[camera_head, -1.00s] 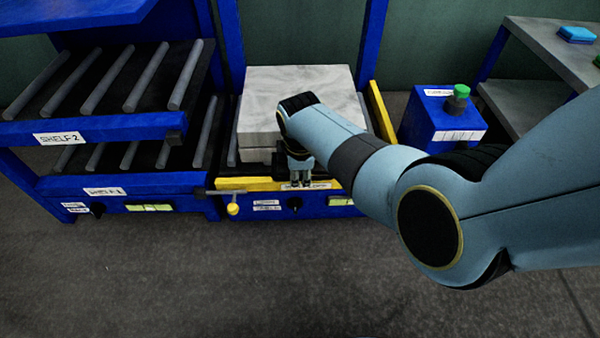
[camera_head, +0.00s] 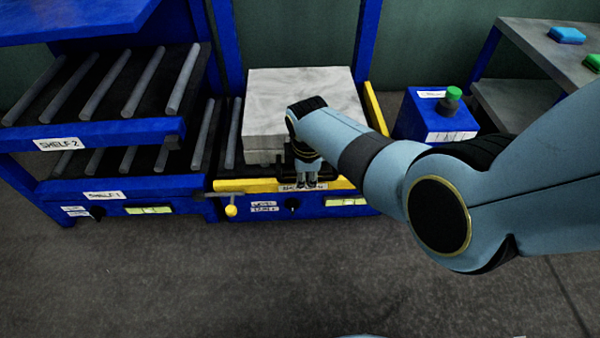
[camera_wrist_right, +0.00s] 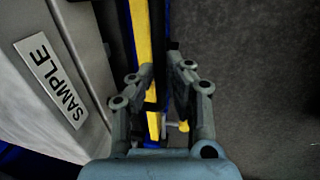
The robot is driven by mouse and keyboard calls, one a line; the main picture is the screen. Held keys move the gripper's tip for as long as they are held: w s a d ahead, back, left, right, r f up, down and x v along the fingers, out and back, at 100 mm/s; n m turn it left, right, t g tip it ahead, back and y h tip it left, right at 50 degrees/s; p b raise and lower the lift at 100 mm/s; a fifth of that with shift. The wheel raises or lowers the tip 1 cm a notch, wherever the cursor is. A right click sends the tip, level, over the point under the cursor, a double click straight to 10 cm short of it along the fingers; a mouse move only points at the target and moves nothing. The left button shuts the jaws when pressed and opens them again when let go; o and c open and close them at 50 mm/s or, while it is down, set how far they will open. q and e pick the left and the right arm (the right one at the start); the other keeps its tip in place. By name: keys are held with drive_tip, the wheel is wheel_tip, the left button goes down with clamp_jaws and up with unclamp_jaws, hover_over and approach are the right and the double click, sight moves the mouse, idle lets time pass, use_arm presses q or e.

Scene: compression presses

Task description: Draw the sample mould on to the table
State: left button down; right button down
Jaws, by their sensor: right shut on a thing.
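The sample mould (camera_head: 305,95) is a pale grey, marbled block on the blue roller table (camera_head: 258,206), in the bay right of the shelves. Its SAMPLE label and side (camera_wrist_right: 48,78) show at the left of the right wrist view. My right gripper (camera_head: 308,184) is at the mould's front side, pointing down by the table's yellow front bar (camera_head: 235,185). In the right wrist view its fingers (camera_wrist_right: 160,78) are either side of the yellow bar and a dark part. It is shut on what seems the mould's dark handle; the grip itself is mostly hidden. My left gripper is out of view.
Roller shelves labelled SHELF-2 (camera_head: 85,137) and SHELF-1 (camera_head: 125,194) stand at the left. A yellow side rail (camera_head: 376,108) runs right of the mould. A blue box with a green button (camera_head: 437,115) and a grey bench (camera_head: 535,45) are further right. The near floor is clear.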

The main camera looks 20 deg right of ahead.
drive_tip(key=c, duration=1.3)
unclamp_jaws()
drive_tip(key=shift+d+f, duration=0.15)
drive_tip(key=shift+d, duration=0.2)
drive_tip(key=shift+c, duration=0.2)
drive_tip(key=shift+a, duration=0.1)
drive_tip(key=shift+s+a+r, duration=0.1)
drive_tip(key=shift+a+r, duration=0.05)
drive_tip(key=shift+r, duration=0.45)
wheel_tip(320, 180, up, 6)
drive_tip(key=s, duration=0.1)
drive_tip(key=shift+s, duration=0.15)
drive_tip(key=shift+a+r, duration=0.1)
